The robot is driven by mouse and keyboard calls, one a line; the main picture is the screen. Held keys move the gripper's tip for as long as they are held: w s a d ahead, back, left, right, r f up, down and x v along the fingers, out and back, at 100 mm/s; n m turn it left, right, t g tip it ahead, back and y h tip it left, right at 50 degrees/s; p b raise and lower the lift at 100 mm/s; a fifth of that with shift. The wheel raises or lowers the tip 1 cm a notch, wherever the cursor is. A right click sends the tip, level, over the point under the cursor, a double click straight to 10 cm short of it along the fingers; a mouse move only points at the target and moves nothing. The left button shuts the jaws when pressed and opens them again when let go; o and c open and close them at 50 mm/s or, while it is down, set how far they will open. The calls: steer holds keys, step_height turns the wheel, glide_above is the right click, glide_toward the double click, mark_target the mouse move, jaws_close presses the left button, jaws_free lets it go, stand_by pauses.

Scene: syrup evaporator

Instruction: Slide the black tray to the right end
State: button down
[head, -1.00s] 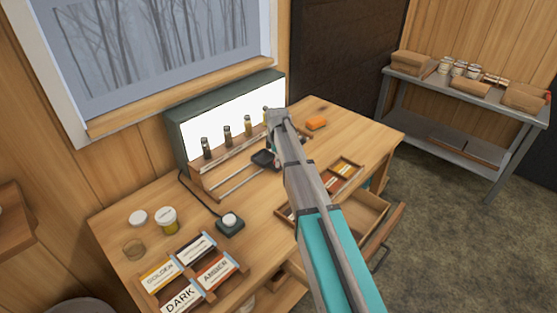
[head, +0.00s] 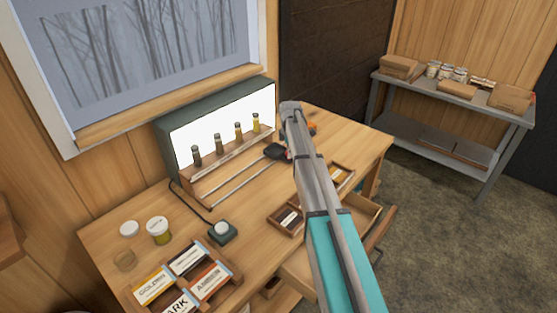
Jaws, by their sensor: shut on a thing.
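The small black tray (head: 275,151) sits at the right part of the two pale rails (head: 232,184) in front of the light box. It is to the right of the rightmost vial, and its right side is partly hidden by my arm. My gripper (head: 286,153) is at the tray's right side, shut on it. My arm hides most of the gripper and the right end of the rails.
A lit box (head: 223,122) stands behind a wooden rack (head: 226,161) with several vials. Label cards (head: 152,284), jars (head: 158,231) and a button box (head: 222,232) are at left. An open drawer (head: 360,222) juts out at the front right.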

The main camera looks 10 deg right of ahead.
steer(key=w+d, duration=0.1)
steer(key=d, duration=0.1)
steer(key=w+d, duration=0.4)
steer(key=shift+d, duration=0.25)
steer(key=shift+c, duration=1.5)
jaws_free()
steer(key=shift+d, duration=0.1)
steer(key=shift+s+r, duration=0.1)
steer(key=shift+r, duration=0.05)
